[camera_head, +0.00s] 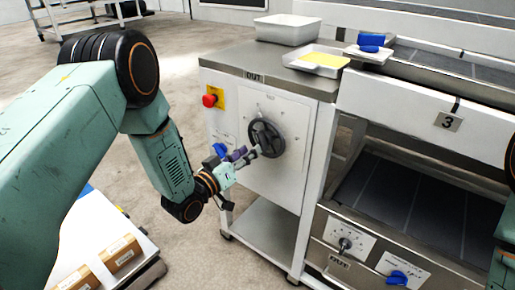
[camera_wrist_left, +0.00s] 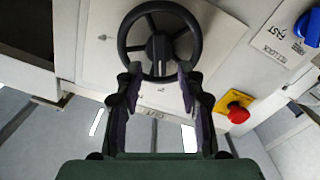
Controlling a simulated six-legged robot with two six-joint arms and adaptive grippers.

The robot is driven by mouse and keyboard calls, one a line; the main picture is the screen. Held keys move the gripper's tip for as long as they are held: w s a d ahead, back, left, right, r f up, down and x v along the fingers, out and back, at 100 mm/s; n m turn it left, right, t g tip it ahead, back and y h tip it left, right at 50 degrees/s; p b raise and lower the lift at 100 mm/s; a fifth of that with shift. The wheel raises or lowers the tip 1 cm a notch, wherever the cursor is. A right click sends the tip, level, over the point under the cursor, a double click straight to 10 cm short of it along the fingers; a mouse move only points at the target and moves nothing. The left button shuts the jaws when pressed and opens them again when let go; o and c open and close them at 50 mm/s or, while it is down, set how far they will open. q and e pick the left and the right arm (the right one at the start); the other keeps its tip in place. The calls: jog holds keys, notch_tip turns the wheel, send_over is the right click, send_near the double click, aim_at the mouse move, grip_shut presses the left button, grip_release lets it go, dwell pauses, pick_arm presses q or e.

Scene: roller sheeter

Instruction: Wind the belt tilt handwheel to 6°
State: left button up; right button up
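The black handwheel (camera_head: 265,139) with spokes is mounted on the white front panel of the steel cabinet. It also shows at the top of the left wrist view (camera_wrist_left: 139,20), with its hub and a grey part below it just beyond my fingertips. My left gripper (camera_head: 246,158) is in front of the wheel, its fingers pointing at the wheel's lower part. In the left wrist view the two fingers (camera_wrist_left: 158,84) are apart, one on each side of the hub, with nothing clearly held. I cannot tell whether they touch the wheel. Marks on the panel are too small to read. My right gripper is out of view.
A red stop button (camera_head: 209,100) on yellow and a blue knob (camera_head: 220,150) sit left of the wheel. Trays (camera_head: 286,29) stand on the cabinet top. The machine with dark belts (camera_head: 420,205) is at right. A cart with boxes (camera_head: 122,253) stands low at left.

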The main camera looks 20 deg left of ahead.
aim_at(259, 143)
pick_arm(q)
jog(key=shift+b+x, duration=0.4)
jog(key=shift+x, duration=1.85)
grip_shut()
